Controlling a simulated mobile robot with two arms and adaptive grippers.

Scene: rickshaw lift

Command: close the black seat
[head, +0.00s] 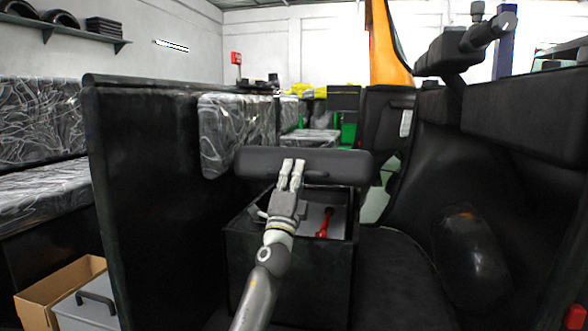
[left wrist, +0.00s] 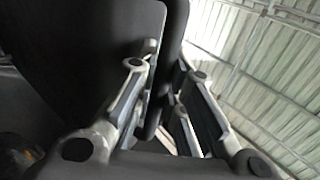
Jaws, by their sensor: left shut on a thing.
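The black seat (head: 340,166) is a padded lid, tipped up above a dark open box (head: 240,255) in the middle of the head view. My left gripper (head: 292,168) is at the front face of the raised seat, with its fingers on the seat's edge. In the left wrist view the fingers (left wrist: 155,105) are closed around the edge of the dark seat panel (left wrist: 90,45). The inside of the box shows below the seat. My right gripper is not in either view.
A red tool (head: 325,222) lies in the open box. A tall black panel (head: 150,190) stands left of it, with a cardboard box (head: 45,285) and a grey case (head: 85,305) at lower left. Black steering parts (head: 475,35) jut in at upper right.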

